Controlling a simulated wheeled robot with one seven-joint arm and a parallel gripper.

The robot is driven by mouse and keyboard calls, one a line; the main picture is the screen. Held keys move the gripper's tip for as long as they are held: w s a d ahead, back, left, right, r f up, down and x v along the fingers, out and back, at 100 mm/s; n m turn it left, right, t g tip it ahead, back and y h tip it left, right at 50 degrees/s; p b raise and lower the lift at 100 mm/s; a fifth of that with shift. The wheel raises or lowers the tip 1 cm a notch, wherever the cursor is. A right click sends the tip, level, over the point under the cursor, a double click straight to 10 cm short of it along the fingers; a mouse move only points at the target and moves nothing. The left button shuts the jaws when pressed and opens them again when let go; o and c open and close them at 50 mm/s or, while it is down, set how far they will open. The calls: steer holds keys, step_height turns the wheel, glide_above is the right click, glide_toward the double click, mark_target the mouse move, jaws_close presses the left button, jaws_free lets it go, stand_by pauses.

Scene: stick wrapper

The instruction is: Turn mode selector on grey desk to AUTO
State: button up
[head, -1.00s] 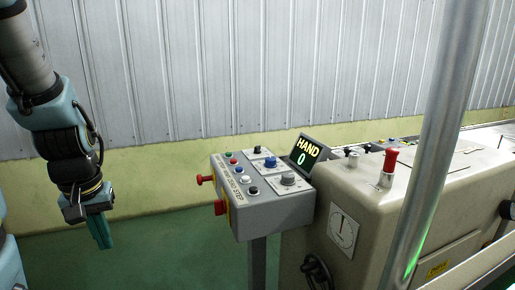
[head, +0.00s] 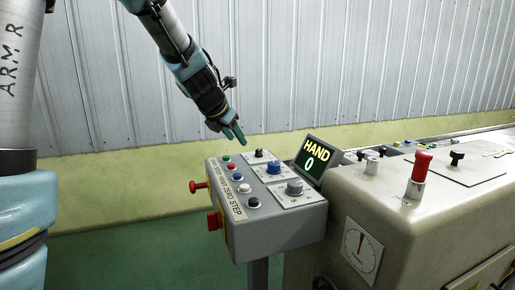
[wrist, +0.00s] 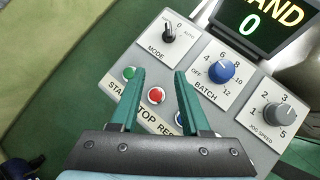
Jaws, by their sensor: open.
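The grey desk (head: 275,228) stands left of the beige machine. Its mode selector (head: 259,152) is a small black knob on a white plate at the far edge of the panel. In the wrist view the selector (wrist: 168,37) sits above the word MODE, with 0 above it and AUTO to its right; its exact pointing is too small to tell. The display (head: 315,157) reads HAND and 0. My gripper (head: 238,134) is open and empty, above the desk's far left part. In the wrist view its fingertips (wrist: 159,75) appear just below the selector plate, apart from the knob.
A blue BATCH knob (head: 274,167) and a grey JOG SPEED knob (head: 294,187) are close to the selector. Several push buttons line the panel's left side. Red knobs (head: 197,186) stick out at the left. The floor left of the desk is clear.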

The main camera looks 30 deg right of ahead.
mark_target(259, 148)
steer(key=w+d+f, duration=0.1)
steer(key=d+f, duration=0.1)
steer(key=d, duration=0.1)
steer(key=w+d+f+n, duration=0.1)
steer(key=w+d+f, duration=0.1)
steer(key=d, duration=0.1)
steer(key=w+d+f+n, duration=0.1)
steer(key=w+d+f, duration=0.1)
steer(key=d, duration=0.1)
steer(key=shift+d+f+h+b, duration=0.25)
steer(key=shift+d+h+b, duration=0.05)
steer(key=shift+d+b, duration=0.1)
steer(key=shift+c, duration=0.3)
jaws_close()
